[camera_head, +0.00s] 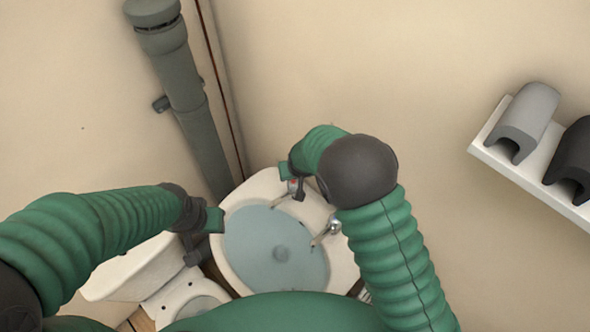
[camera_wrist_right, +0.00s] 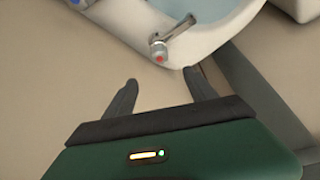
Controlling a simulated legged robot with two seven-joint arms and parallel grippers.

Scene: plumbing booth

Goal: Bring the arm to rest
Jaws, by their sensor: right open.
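My right arm comes up from the lower right in the head view and bends left at a dark elbow. Its gripper (camera_head: 297,190) is over the back rim of the washbasin, partly hidden by its own arm. In the right wrist view the two dark fingers of my right gripper (camera_wrist_right: 160,80) are spread apart with nothing between them. A tap with a red mark (camera_wrist_right: 160,52) is just beyond the fingertips. My left gripper (camera_head: 193,255) hangs at the left side of the basin, above the toilet; its finger gap is not clear.
The white washbasin (camera_head: 345,262) holds bluish water. A metal tap (camera_head: 328,230) is on its right rim. A white toilet (camera_head: 130,268) stands at lower left. A grey pipe (camera_head: 183,85) runs up the wall. A white shelf (camera_head: 500,150) with grey pipe covers (camera_head: 530,108) is at right.

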